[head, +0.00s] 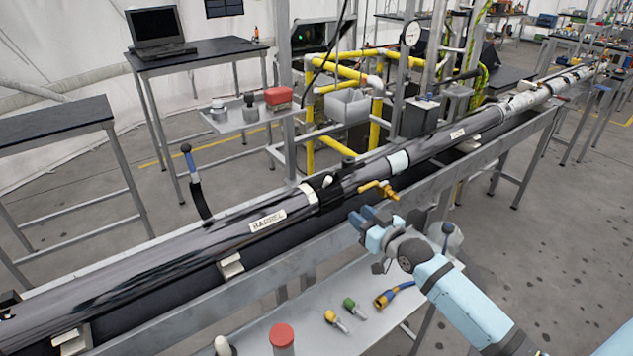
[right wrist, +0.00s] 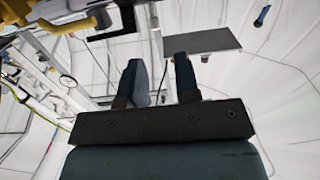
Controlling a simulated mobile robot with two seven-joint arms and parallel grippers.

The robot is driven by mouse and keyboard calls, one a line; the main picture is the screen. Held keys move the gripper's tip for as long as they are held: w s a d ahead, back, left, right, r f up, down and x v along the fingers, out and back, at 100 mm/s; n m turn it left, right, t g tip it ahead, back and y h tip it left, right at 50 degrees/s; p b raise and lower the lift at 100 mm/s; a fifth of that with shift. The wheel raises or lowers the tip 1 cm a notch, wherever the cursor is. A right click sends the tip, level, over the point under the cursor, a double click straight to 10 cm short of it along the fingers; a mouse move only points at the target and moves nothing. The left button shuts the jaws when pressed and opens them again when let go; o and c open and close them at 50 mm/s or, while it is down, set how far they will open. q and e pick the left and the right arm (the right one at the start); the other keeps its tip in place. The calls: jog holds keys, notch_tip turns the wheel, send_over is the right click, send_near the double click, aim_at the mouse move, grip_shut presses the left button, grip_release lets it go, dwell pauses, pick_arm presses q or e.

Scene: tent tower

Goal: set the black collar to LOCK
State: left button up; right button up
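A long dark tube assembly (head: 240,228) lies along a metal rail and crosses the head view diagonally. The black collar appears to be the black band (head: 330,192) around the tube near the middle, with a small white piece on top; no LOCK mark is readable on it. A brass valve (head: 380,188) sticks out just right of it. My right gripper (head: 363,216) is in front of the tube, to the lower right of the collar and apart from it. The right wrist view shows its two dark fingers (right wrist: 160,82) apart with nothing between them. My left gripper is not in view.
A small shelf in front of the rail holds yellow and green fittings (head: 349,305), a blue-and-yellow connector (head: 392,294) and a red-capped cylinder (head: 282,337). A blue-handled lever (head: 190,165) stands up behind the tube. Yellow pipes (head: 377,115) rise behind the rail.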

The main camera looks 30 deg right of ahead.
aim_at(328, 184)
jog(key=w, duration=0.5)
jog(key=w+r, duration=0.1)
jog(key=w, duration=0.4)
jog(key=w+p, duration=0.1)
jog(key=w, duration=0.4)
jog(key=shift+r, duration=0.35)
grip_shut()
